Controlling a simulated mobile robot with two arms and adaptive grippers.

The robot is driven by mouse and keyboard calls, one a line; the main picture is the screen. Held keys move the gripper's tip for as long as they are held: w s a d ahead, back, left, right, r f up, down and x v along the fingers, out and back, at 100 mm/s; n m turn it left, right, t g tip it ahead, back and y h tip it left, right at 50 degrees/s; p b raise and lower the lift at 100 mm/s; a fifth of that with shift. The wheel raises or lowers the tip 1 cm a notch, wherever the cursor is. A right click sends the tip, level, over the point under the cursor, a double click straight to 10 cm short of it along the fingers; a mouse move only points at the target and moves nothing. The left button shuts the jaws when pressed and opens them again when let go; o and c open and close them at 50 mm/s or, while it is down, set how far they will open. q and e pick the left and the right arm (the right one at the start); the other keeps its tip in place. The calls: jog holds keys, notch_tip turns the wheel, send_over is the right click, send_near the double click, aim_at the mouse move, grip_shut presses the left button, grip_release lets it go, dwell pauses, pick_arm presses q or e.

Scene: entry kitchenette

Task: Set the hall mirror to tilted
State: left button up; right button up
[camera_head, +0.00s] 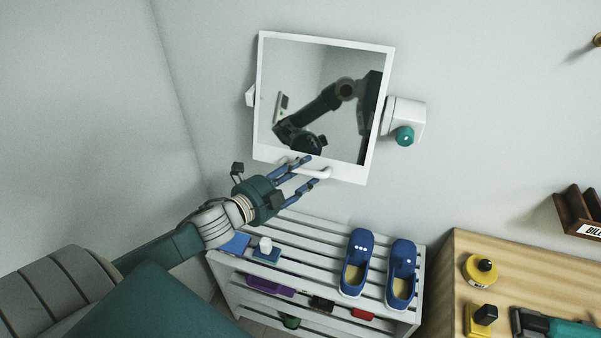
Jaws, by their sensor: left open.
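The hall mirror (323,101) has a white frame and hangs on the wall between side mounts. A teal knob (404,136) sits on the white mount at its right. A white handle (318,172) is on the lower part of the frame. My left gripper (307,172) is open, with its blue fingers at the handle by the mirror's lower edge. I cannot tell whether the fingers touch the handle. The glass reflects my arm. My right gripper is not in view, apart from anything in the reflection.
A slatted white rack (325,255) stands below the mirror, with blue shoes (357,262) on top and small items on its shelves. A wooden cabinet (520,270) at the right holds a yellow round object (479,271) and a teal tool. A brown "BILL" holder (580,210) is on the wall.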

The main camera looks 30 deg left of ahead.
pick_arm(q)
jog(key=v, duration=1.2)
dwell(0.4)
